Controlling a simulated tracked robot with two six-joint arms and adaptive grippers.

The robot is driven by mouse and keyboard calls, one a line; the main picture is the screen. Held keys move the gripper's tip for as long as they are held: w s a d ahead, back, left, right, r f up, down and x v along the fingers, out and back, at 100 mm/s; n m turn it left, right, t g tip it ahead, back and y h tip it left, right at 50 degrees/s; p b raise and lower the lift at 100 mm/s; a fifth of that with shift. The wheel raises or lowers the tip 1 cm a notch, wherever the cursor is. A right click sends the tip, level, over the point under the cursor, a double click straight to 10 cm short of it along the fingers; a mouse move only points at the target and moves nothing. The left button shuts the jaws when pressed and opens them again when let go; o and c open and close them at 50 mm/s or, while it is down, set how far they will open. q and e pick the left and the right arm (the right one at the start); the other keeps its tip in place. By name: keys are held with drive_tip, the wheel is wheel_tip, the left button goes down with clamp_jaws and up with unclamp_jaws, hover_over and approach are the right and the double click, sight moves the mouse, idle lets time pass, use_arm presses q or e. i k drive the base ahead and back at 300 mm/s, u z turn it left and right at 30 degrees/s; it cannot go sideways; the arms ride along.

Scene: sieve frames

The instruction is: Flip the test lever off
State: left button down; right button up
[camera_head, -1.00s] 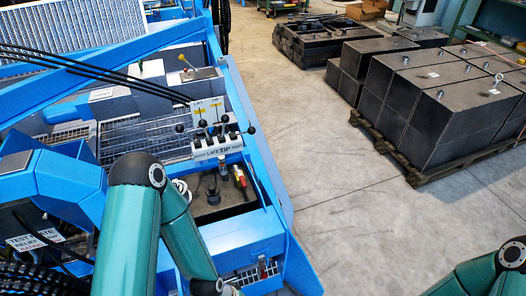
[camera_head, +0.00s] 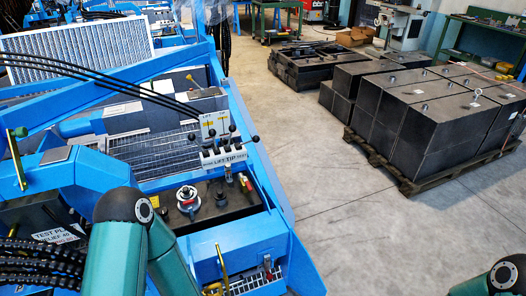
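The lever block (camera_head: 223,158) is a pale bank with LIFT and TIP lettering, on the blue machine left of centre. Lettering at its right end is too small to read surely. Several short levers with black knobs stand on it. The rightmost lever's black knob (camera_head: 255,139) leans out to the right, apart from the others; I cannot tell surely that it is the test lever. My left arm's green links show at the lower left, in front of the machine and below the block. My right arm shows only at the lower right corner. Both grippers are out of view.
Black hoses (camera_head: 110,75) run above the machine toward the lever block. A round red-and-silver fitting (camera_head: 187,196) and a brass-coloured handle (camera_head: 223,262) stand below the block. Dark weight blocks (camera_head: 425,112) sit on a wooden pallet (camera_head: 422,180) at right. The floor between is clear.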

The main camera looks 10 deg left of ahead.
sight(255, 139)
drive_tip(key=u, duration=0.1)
drive_tip(key=i, duration=0.95)
drive_tip(key=z, duration=0.1)
